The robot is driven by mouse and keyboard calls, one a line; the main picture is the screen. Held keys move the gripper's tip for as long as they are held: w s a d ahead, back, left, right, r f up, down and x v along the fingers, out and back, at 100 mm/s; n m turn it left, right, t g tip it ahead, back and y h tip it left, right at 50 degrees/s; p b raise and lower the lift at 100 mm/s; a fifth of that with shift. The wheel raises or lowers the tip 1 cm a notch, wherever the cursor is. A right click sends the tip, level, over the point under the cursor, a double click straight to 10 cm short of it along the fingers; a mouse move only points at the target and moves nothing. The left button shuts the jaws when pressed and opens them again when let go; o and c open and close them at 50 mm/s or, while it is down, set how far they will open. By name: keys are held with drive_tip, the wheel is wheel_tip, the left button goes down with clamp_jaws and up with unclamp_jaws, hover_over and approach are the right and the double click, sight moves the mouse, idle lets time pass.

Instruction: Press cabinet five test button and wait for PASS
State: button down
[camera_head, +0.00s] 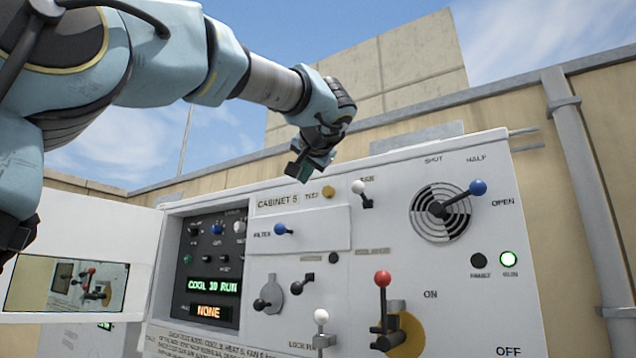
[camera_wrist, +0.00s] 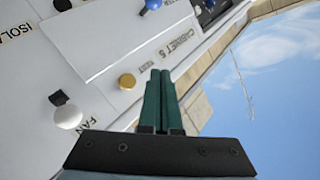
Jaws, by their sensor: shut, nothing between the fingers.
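The cabinet (camera_head: 465,260) is a light grey panel labelled CABINET 5. Its test button is a round brass-yellow knob (camera_head: 328,192) beside the TEST label near the top edge. The button also shows in the wrist view (camera_wrist: 127,81), left of my fingertips. My gripper (camera_head: 298,174) is shut and empty, above and slightly left of the button, apart from it as far as I can tell. A dark display (camera_head: 213,286) reads COOL 30 RUN in green, and a smaller display below it (camera_head: 208,311) reads NONE in amber. No PASS text is visible.
A white-knobbed FAN switch (camera_head: 358,187) sits close right of the button. A blue-knobbed FILTER lever (camera_head: 280,229), a red-knobbed lever (camera_head: 382,279) and a blue-knobbed vent lever (camera_head: 478,187) stick out. An open door (camera_head: 110,250) stands left.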

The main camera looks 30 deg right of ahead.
sight(323, 192)
drive_tip(key=w+d+p, duration=0.2)
drive_tip(key=w+d, duration=0.1)
drive_tip(key=d, duration=0.3)
drive_tip(key=shift+w+p, duration=0.2)
drive_tip(key=shift+p, duration=0.1)
drive_tip(key=shift+d, duration=0.1)
idle(1.8)
drive_tip(key=shift+w+d+f, duration=0.1)
drive_tip(key=shift+w+d, duration=0.1)
drive_tip(key=shift+d, duration=0.2)
drive_tip(key=shift+w+d, duration=0.3)
drive_tip(key=shift+d, duration=0.25)
idle(0.8)
drive_tip(key=shift+a, duration=0.1)
drive_tip(key=shift+s+a+b, duration=0.5)
drive_tip(key=shift+a+b, duration=0.15)
drive_tip(key=shift+a, duration=0.15)
